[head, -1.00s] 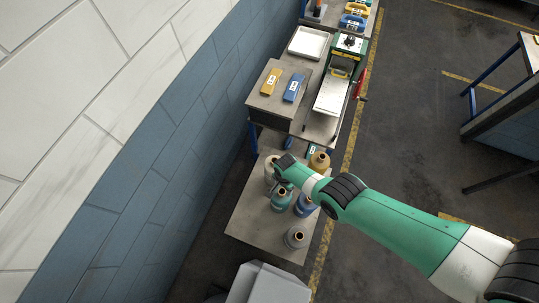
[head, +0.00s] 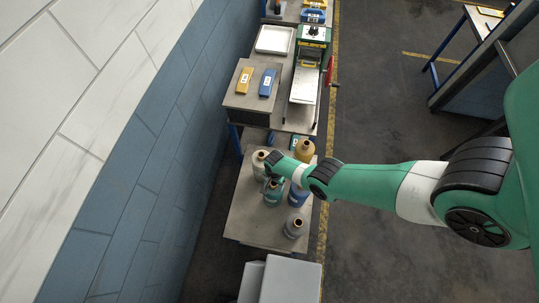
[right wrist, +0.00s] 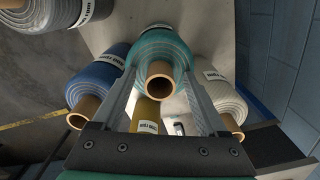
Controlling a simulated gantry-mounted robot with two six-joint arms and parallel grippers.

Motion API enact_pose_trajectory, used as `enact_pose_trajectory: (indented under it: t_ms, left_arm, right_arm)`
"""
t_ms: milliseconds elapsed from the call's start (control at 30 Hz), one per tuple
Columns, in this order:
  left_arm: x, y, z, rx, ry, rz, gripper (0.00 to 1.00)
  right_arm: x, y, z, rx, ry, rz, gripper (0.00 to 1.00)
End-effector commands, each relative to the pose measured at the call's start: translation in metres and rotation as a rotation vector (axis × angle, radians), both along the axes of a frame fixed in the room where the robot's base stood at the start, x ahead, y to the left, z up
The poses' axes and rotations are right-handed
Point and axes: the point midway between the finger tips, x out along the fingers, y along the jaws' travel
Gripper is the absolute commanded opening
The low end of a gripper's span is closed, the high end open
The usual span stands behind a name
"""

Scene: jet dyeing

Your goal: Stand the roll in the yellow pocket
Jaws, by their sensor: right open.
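Several rolls of fabric on brown cores stand on the near table (head: 252,225). The teal roll (head: 273,196) is under my right gripper (head: 273,183). In the right wrist view the teal roll (right wrist: 162,50) lies between the two spread fingers of my right gripper (right wrist: 163,95), its core facing the camera. The gripper is open, and I cannot tell whether a finger touches the roll. A yellow labelled piece (head: 244,80) lies on a raised brown-grey top beside a blue one (head: 267,83); I cannot tell whether it is the pocket. My left gripper is out of view.
Beyond are a white tray (head: 274,40) and a green machine (head: 312,45). A wall runs along the left.

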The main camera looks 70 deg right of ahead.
Motion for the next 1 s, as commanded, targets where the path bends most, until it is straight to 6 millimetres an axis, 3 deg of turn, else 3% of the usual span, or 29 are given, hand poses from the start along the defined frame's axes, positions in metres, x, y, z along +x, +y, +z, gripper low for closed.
enact_pose_trajectory:
  t_ms: [67, 467, 1000]
  left_arm:
    - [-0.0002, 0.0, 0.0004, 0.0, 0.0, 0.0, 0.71]
    - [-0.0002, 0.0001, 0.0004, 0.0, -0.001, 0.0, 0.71]
    - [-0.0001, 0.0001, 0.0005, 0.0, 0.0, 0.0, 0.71]
  right_arm:
    - [0.0003, 0.0002, 0.0004, 0.0, 0.0, 0.001, 0.71]
    - [0.0005, 0.0005, 0.0005, 0.0, 0.0, 0.001, 0.0]
    - [0.0006, 0.0006, 0.0005, 0.0, 0.0, 0.001, 0.0]
